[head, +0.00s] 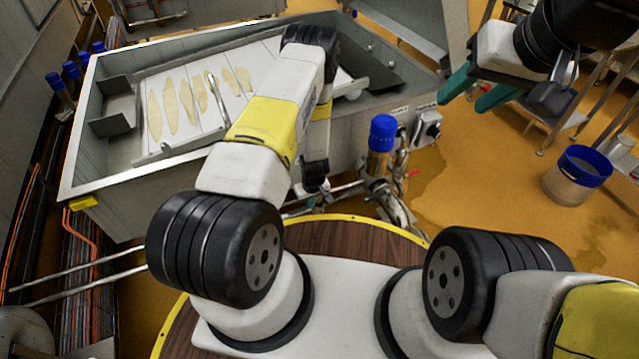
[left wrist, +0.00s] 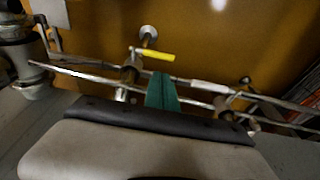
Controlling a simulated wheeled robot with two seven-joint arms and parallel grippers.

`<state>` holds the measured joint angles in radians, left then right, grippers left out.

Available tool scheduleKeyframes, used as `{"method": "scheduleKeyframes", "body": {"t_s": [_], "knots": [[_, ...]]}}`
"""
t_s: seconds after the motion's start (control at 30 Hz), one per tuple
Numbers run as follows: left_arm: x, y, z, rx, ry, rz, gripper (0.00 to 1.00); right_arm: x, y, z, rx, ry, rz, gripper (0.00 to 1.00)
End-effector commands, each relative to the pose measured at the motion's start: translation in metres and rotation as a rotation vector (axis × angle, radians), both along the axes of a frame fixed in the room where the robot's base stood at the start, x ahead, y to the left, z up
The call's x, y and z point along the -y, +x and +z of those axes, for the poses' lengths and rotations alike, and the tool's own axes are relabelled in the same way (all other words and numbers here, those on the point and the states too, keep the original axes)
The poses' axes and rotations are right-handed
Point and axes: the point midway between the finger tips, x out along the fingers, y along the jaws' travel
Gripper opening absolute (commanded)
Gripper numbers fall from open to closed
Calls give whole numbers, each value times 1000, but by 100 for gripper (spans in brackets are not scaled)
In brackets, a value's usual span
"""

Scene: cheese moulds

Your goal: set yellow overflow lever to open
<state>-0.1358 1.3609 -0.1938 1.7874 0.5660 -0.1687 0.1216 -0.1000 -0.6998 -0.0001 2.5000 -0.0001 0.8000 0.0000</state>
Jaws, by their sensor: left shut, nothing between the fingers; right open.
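The yellow overflow lever (left wrist: 153,54) shows in the left wrist view, just beyond and slightly left of my fingertips. Its handle lies roughly crosswise, next to a round metal fitting. My left gripper (left wrist: 162,76) is shut and empty, its green fingers together over the metal pipes. I cannot tell whether the fingers touch the lever; they look apart from it. In the head view my left arm bends down beside the vat, and the lever cannot be made out there. My right gripper (head: 460,104) is open and empty at the upper right, over the floor.
A large steel vat (head: 125,182) with pale pieces inside fills the upper left. Metal pipes (left wrist: 205,87) run below the lever. A blue-capped post (head: 382,135) stands right of my left wrist. A blue-rimmed bucket (head: 570,185) stands on open floor at right.

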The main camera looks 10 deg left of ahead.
Motion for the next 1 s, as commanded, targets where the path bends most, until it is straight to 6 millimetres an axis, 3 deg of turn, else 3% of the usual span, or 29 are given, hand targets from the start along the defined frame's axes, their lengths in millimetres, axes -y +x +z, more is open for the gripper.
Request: {"method": "scheduleKeyframes", "body": {"t_s": [0.27,0.7,1.0], "knots": [[-5,1,-33,-4,5,4,0,0,0,0,0,0,0,48],[-14,15,-120,-3,5,2,0,0,0,0,0,0,0,48],[-16,20,-141,-3,4,3,0,0,0,0,0,0,0,48]]}}
